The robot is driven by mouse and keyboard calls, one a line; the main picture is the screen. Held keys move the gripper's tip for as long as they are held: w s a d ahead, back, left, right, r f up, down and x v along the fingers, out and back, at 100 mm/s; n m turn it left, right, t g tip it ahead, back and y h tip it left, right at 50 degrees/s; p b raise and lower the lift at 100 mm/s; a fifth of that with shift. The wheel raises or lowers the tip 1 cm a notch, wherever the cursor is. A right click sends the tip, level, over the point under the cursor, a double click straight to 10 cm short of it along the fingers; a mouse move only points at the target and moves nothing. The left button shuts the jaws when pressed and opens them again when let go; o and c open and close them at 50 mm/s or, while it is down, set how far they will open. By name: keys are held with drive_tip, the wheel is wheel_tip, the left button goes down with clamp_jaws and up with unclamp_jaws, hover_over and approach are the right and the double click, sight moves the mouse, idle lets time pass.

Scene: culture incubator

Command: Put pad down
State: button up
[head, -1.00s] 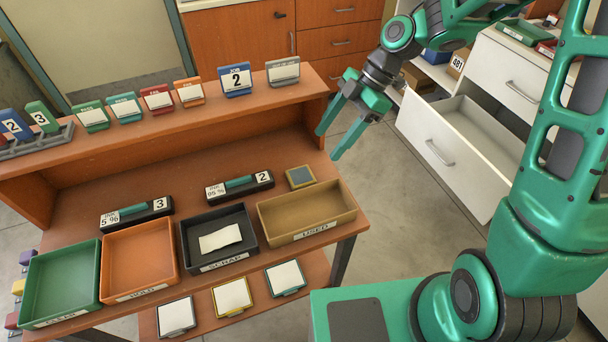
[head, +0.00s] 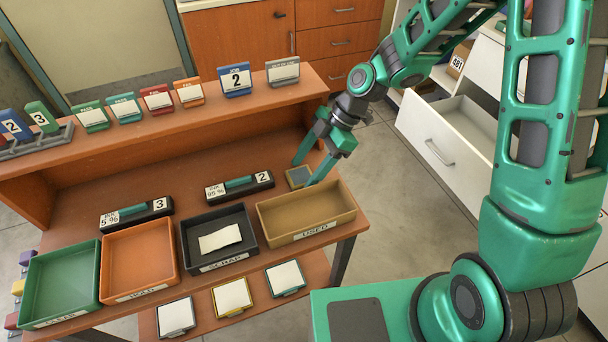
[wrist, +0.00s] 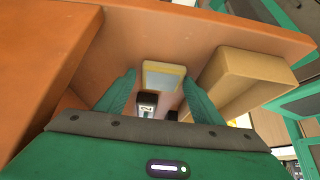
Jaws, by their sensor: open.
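The pad (head: 298,178) is a small square with a tan rim and grey top. It lies on the desk board behind the tan tray labelled USED (head: 306,232). My gripper (head: 302,173) is open and empty, its fingers pointing down towards the pad. In the head view one fingertip is at the pad's back left and the other at its right. In the wrist view the pad (wrist: 163,77) shows between and just beyond the open fingertips. I cannot tell the exact height of the fingertips above the board.
The tan tray stands close beside the pad. A black SCRAP tray (head: 187,245) with a white sheet, an orange tray (head: 138,250) and a green tray (head: 60,275) stand to its left. A block marked 2 (head: 240,187) lies left of the pad. An open white drawer (head: 450,140) is at right.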

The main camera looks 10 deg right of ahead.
drive_tip(key=c, duration=0.9)
drive_tip(key=shift+r, duration=0.1)
